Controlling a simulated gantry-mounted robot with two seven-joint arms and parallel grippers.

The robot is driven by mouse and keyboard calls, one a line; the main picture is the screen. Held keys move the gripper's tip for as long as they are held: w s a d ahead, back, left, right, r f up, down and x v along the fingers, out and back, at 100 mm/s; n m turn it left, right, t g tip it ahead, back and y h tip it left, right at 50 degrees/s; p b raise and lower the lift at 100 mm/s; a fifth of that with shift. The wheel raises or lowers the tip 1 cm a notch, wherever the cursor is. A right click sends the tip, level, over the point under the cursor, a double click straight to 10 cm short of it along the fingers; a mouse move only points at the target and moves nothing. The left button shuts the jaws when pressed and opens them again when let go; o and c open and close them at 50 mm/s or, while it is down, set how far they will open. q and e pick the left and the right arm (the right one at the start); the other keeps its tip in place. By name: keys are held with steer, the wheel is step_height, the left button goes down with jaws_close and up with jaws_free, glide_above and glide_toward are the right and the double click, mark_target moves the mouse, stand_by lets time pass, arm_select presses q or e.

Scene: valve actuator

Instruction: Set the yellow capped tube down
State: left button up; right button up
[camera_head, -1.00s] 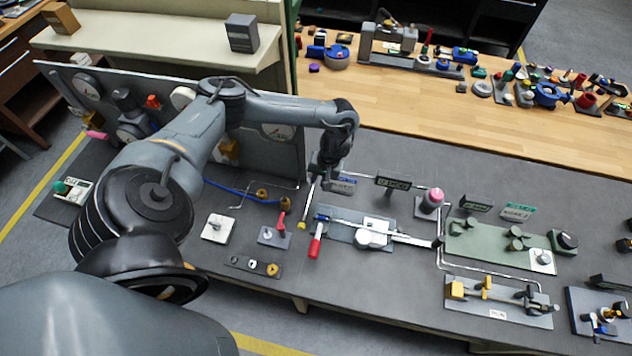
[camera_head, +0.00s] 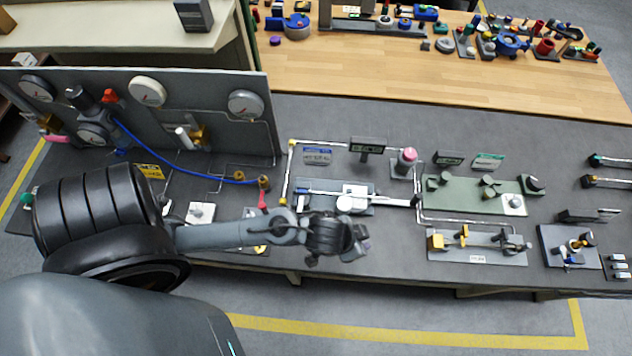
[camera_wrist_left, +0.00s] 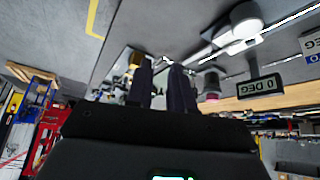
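The thin pale tube (camera_head: 287,172) has a yellow cap at each end. In the head view it seems to lie on the grey bench, left of the grey plate with the white block, its far end close to a thin pipe. My left gripper (camera_head: 361,246) is apart from it, over the front edge of the bench to the right. In the left wrist view the two dark fingers (camera_wrist_left: 158,90) stand apart, with background and no held object visible between them. My right gripper is in neither view.
The grey plate with a white block (camera_head: 352,200) is just behind my left gripper. A green plate (camera_head: 470,196) and a plate with yellow parts (camera_head: 475,247) stand to the right. The gauge panel (camera_head: 215,130) rises at the left. Bare bench lies behind the pipes.

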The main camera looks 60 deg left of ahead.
arm_select(q)
steer(key=s+a+r+g+y, duration=0.1)
steer(key=s+a+g, duration=0.1)
steer(key=s+a, duration=0.5)
steer(key=shift+s+r, duration=0.4)
steer(key=shift+s, duration=0.4)
